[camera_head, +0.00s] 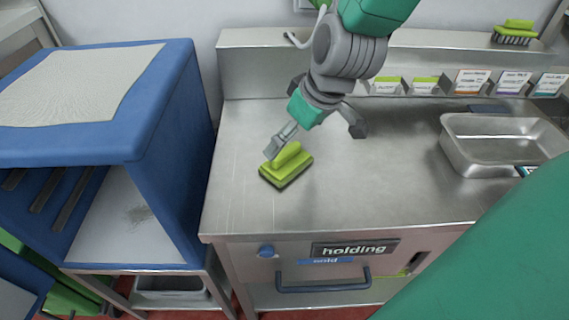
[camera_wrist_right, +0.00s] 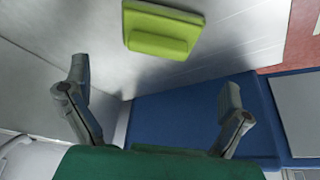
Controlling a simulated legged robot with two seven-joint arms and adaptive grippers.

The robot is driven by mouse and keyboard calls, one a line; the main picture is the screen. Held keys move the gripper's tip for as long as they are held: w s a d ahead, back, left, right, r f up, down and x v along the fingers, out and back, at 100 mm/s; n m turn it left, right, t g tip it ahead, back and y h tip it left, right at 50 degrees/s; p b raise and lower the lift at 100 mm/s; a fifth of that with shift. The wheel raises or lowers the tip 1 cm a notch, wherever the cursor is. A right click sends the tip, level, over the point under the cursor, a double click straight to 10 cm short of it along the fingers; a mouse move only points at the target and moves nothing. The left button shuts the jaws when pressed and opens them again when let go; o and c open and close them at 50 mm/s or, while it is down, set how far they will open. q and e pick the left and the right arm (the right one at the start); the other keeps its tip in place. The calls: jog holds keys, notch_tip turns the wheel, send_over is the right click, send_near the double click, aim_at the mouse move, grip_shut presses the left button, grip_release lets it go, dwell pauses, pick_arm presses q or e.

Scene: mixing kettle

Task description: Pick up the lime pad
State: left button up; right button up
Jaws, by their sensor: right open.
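The lime pad (camera_head: 287,168), a lime-green block with a raised grip on top, lies on the steel counter left of centre in the head view. In the right wrist view the pad (camera_wrist_right: 163,30) is at the top, beyond the fingertips. My right gripper (camera_head: 316,137) reaches down from the top with its fingers spread wide. One finger overlaps the pad's upper left edge in the head view; I cannot tell if it touches. In the wrist view the space between the fingers (camera_wrist_right: 154,83) is empty. My left gripper is not in view.
A blue cabinet (camera_head: 176,125) stands left of the counter (camera_head: 235,205). A steel pan (camera_head: 480,158) sits at the right. Labelled holders (camera_head: 472,82) line the back ledge, with a lime-topped brush (camera_head: 515,36) at its far right. The counter's front middle is clear.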

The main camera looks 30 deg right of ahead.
aim_at(288, 150)
jog(key=x, duration=0.4)
jog(key=shift+w, duration=0.15)
jog(key=shift+w+f+b, duration=0.15)
jog(key=shift+f+b, duration=0.25)
jog(key=shift+f, duration=0.15)
jog(key=x, duration=0.3)
jog(key=shift+w+d+f+b, duration=0.1)
jog(key=shift+d+f+b, duration=0.05)
jog(key=shift+f+b, duration=0.2)
jog(key=shift+w+f, duration=0.2)
jog(key=shift+f, duration=0.05)
jog(key=shift+s+r, duration=0.1)
jog(key=shift+c, duration=0.8)
jog(key=c, duration=1)
notch_tip(288, 150, up, 10)
jog(key=shift+f+p, duration=0.1)
jog(key=shift+p, duration=1)
